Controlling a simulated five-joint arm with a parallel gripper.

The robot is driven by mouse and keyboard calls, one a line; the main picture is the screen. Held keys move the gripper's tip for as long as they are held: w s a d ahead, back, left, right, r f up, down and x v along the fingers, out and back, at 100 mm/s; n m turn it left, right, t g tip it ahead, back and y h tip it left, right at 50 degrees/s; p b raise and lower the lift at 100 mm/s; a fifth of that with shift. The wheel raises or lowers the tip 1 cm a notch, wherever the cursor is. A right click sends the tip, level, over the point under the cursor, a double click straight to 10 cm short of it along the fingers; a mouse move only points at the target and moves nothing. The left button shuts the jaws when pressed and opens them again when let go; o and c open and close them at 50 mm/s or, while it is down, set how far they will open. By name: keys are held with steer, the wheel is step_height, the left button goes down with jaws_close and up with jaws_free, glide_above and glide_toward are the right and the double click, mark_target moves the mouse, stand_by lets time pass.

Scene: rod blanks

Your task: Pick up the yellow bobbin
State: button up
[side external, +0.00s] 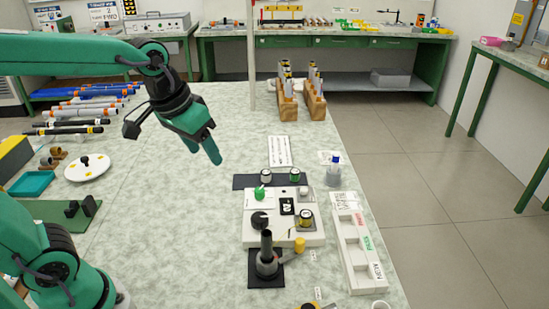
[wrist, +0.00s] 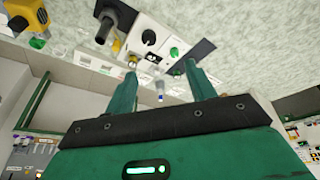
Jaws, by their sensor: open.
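A yellow bobbin with a dark centre (side external: 306,217) sits at the right side of the white instrument box (side external: 258,231). A small yellow patch in the wrist view, beyond the gap between my fingers, may be this bobbin, but it is too small to be sure. My gripper (side external: 204,153) is open and empty, in the air above the bench, to the left of and above the box. In the wrist view its two green fingers (wrist: 161,71) stand apart with nothing between them.
A black post on a base (side external: 267,262) stands in front of the box, near a yellow-capped piece (side external: 299,245). A labelled white tray (side external: 356,250) lies to the right. Bobbins stand on a dark strip (side external: 245,182) behind.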

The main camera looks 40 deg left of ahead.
steer(key=w+d+f+g, duration=0.1)
steer(key=w+d+f, duration=0.15)
steer(key=w, duration=0.25)
steer(key=w+d+f+g, duration=0.1)
steer(key=w+d, duration=0.2)
steer(key=w, duration=0.3)
steer(key=n+g, duration=0.1)
steer(key=g, duration=0.1)
glide_toward(306, 214)
steer(key=shift+s+a+f, duration=0.1)
steer(key=shift+s+f, duration=0.05)
steer(key=shift+w+d+f, duration=0.2)
steer(key=shift+d+f, duration=0.05)
steer(key=shift+f, duration=1.45)
steer(key=shift+f, duration=2.6)
steer(key=c, duration=1)
